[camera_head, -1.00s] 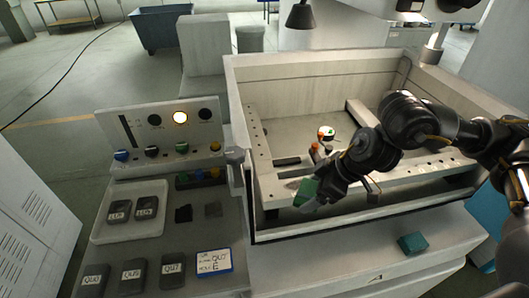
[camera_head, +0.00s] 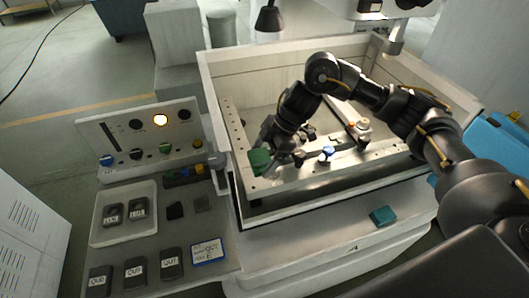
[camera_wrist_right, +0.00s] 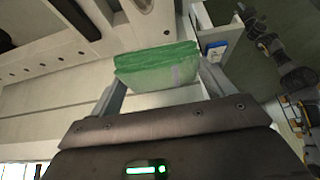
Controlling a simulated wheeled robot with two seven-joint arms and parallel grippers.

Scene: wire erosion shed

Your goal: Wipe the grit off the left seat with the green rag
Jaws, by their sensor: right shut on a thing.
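My right gripper (camera_head: 268,152) is shut on the green rag (camera_head: 259,161) at the left end of the tank. In the right wrist view the folded rag (camera_wrist_right: 158,64) sits between the two fingers (camera_wrist_right: 160,92). The rag is over or beside the pale left rail (camera_head: 236,138) of the frame in the tank; I cannot tell whether it touches it. The gripper and rag hide part of that rail, and I cannot make out the left seat or any grit. My left gripper is not in view.
The tank (camera_head: 288,57) has raised walls around the frame. Small clamps and a blue-topped part (camera_head: 326,153) stand near the front rail. A teal block (camera_head: 382,216) lies on the front ledge. Left are a control panel (camera_head: 150,139) and a tray (camera_head: 98,233).

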